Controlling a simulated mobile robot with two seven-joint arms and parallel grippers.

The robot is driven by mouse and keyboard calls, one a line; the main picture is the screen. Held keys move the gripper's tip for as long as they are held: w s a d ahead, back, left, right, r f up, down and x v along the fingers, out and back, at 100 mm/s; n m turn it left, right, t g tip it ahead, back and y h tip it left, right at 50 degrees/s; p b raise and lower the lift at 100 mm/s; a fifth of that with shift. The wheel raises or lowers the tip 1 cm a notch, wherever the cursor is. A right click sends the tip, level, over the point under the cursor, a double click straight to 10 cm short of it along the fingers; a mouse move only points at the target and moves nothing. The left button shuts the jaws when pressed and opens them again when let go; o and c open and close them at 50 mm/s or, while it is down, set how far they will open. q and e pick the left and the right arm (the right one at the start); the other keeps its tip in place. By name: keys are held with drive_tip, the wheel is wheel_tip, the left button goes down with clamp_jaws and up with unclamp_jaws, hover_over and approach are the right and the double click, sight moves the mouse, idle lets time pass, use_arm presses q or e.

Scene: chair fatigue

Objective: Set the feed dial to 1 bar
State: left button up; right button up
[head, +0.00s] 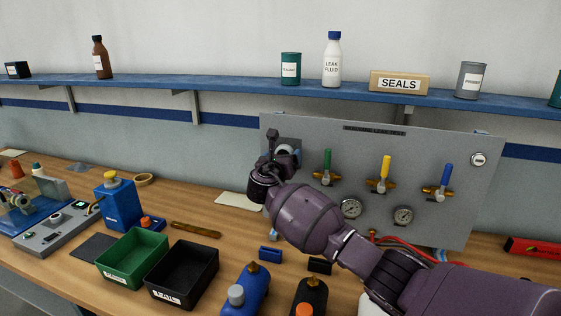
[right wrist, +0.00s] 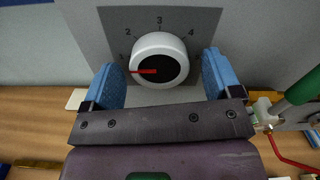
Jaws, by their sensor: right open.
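The feed dial (right wrist: 159,61) is a round white knob with a black face, in front of a grey scale plate (right wrist: 108,22). Its red pointer points left, near the low end of the scale. The figures 2, 3 and 4 are readable above it; the right end of the scale is hidden by a finger. My right gripper (right wrist: 168,85) is open, its blue fingers on either side of the knob; I cannot tell whether they touch it. In the head view the dial (head: 285,147) is partly covered by my right gripper (head: 277,157). My left gripper is out of view.
The grey panel (head: 345,150) also carries green (head: 327,160), yellow (head: 385,168) and blue (head: 446,175) valve handles and two gauges (head: 351,208), right of the dial. A green bin (head: 133,257) and black bin (head: 182,275) stand on the bench. A shelf (head: 230,93) runs above.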

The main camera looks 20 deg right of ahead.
drive_tip(key=b+v, duration=0.1)
drive_tip(key=v, duration=1)
drive_tip(key=shift+w, duration=0.1)
